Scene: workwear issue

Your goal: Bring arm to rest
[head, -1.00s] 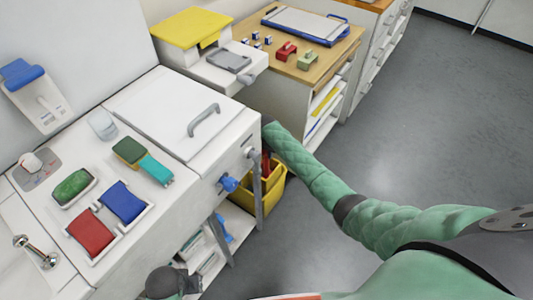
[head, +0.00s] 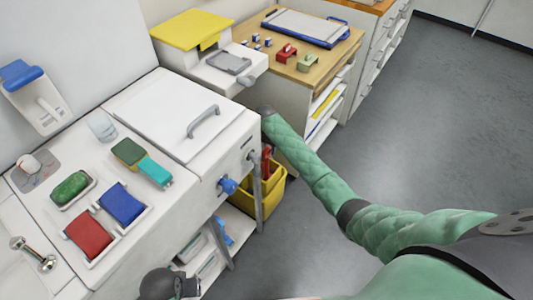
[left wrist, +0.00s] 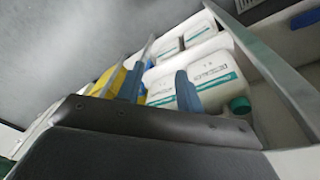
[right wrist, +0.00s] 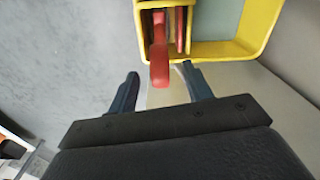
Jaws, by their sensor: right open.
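My right arm in its green sleeve reaches in from the right in the head view. Its dark end is beside the counter, above the yellow bin (head: 262,203), and its fingers are hard to make out there. In the right wrist view my right gripper (right wrist: 158,88) is open and empty. A red handle (right wrist: 159,65) in the yellow bin shows just beyond and between the fingertips. My left gripper (left wrist: 158,84) is open in the left wrist view, in front of white bottles with teal labels (left wrist: 207,80). I see nothing between its fingers. In the head view only a dark part of the left arm shows.
The white counter (head: 165,115) carries a red pad (head: 88,235), a blue pad (head: 121,203) and a green brush (head: 71,187). A wooden-topped cabinet (head: 325,62) stands behind. A lower shelf sits under the counter. The grey floor (head: 420,130) at the right is clear.

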